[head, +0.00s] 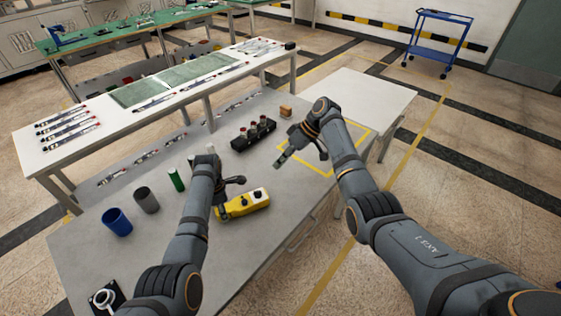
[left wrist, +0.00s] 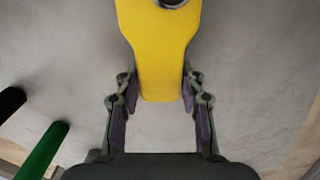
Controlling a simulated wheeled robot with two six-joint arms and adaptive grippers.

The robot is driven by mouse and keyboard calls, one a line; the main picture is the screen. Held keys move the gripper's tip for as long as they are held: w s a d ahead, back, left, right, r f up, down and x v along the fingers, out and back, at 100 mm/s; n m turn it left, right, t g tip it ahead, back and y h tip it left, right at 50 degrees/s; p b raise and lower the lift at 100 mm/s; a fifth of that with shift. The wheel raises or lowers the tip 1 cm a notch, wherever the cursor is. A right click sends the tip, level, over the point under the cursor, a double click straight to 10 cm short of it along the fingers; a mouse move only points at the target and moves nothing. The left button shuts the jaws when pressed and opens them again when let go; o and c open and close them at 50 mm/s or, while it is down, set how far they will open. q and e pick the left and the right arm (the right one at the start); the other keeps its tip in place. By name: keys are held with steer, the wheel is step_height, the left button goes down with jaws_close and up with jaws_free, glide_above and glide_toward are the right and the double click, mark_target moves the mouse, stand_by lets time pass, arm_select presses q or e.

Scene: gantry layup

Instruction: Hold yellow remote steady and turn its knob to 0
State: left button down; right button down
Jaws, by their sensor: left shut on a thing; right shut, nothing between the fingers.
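The yellow remote (head: 240,206) lies on the grey table with dark round parts on its top; I cannot tell its knob's setting. My left gripper (head: 222,205) is shut on the remote's near end. In the left wrist view the fingers (left wrist: 160,97) are on both sides of the yellow remote's narrow end (left wrist: 158,50). A round dark part with a light rim (left wrist: 172,2) is cut off at the top edge there. My right gripper (head: 281,162) is shut and empty, above the table beyond the remote and apart from it.
A blue cup (head: 117,222), a grey cup (head: 146,200) and a green cylinder (head: 176,179) stand left of my left arm. A black holder (head: 253,134) with several items and an orange-brown block (head: 285,112) are farther back. A yellow outline (head: 345,158) marks the table at right.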

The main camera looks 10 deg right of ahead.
arm_select(q)
steer(key=c, duration=0.7)
jaws_free()
steer(key=shift+c, duration=0.2)
step_height(320, 180, up, 12)
